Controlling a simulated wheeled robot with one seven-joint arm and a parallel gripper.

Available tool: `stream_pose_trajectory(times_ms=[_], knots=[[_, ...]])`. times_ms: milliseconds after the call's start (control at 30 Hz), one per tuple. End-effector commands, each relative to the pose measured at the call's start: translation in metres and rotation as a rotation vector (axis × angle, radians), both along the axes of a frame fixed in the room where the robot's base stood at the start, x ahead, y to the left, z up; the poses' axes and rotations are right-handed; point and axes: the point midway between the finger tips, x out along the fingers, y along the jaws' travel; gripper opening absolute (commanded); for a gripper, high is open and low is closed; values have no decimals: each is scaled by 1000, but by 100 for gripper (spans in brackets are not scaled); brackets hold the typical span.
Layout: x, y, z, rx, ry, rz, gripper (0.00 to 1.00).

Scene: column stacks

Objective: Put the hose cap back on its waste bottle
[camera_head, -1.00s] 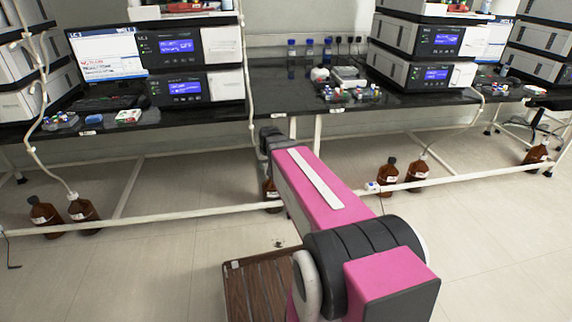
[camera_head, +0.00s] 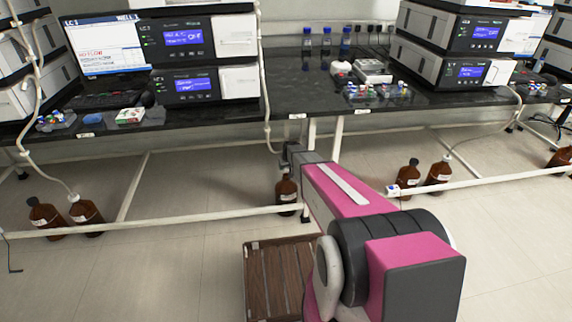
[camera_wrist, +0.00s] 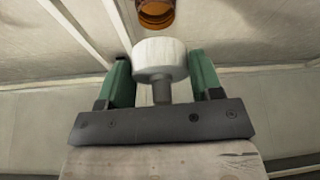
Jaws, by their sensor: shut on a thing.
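The white hose cap (camera_wrist: 160,58) sits between the green fingers of my gripper (camera_wrist: 160,75) in the wrist view. My gripper is shut on it. The open amber neck of the waste bottle (camera_wrist: 155,14) shows at the top edge of the wrist view, apart from the cap. In the head view the brown waste bottle (camera_head: 287,191) stands on the floor under the bench, partly hidden by my arm and a rail. The white hose (camera_head: 265,90) hangs down over the bench front to my wrist. The fingertips and cap are hidden in the head view.
The black bench (camera_head: 225,112) with stacked instruments runs above. A low white rail (camera_head: 180,218) crosses in front of the bottles. Two brown bottles stand left (camera_head: 85,215) and others right (camera_head: 438,177). A brown slatted surface (camera_head: 275,285) lies low in view.

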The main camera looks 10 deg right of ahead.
Motion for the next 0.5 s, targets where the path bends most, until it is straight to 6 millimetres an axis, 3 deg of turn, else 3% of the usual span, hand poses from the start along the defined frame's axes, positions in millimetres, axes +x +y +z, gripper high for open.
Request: stream_pose_trajectory(times_ms=[500], knots=[[2,0,-27,0,0,2,37]])
